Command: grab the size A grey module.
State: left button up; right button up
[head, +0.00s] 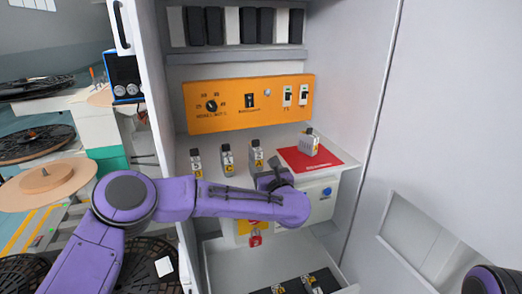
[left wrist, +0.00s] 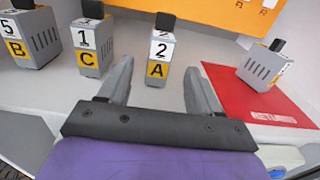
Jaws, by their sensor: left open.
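The size A grey module (head: 256,155) stands upright on the white shelf, with a yellow A label and a white label marked 2. In the left wrist view the same module (left wrist: 158,62) stands ahead of and roughly centred between the fingers of my left gripper (left wrist: 160,82). That gripper is open and empty, with a visible gap on each side of the module. In the head view my left gripper (head: 268,180) is low in front of the module and partly hidden by my wrist. My right gripper is not in view.
Module C (head: 227,159) and module B (head: 196,162) stand to the left of A. Another grey module (head: 309,146) stands on a red mat (head: 327,164) to the right. An orange control panel (head: 247,103) is behind. Cabinet walls close both sides.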

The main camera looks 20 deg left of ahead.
aim_at(258, 156)
pick_arm(q)
jog(key=p+x, duration=0.1)
jog(key=x, duration=0.3)
jog(key=shift+r+p, duration=0.4)
jog(key=shift+w+a, duration=0.2)
jog(key=shift+a, duration=0.1)
jog(key=p+x, duration=0.3)
jog(key=x, duration=0.2)
jog(key=shift+w+d+r, duration=0.1)
jog(key=shift+w, duration=0.1)
jog(key=shift+w+a, duration=0.15)
jog(key=shift+a, duration=0.05)
jog(key=c, duration=1.1)
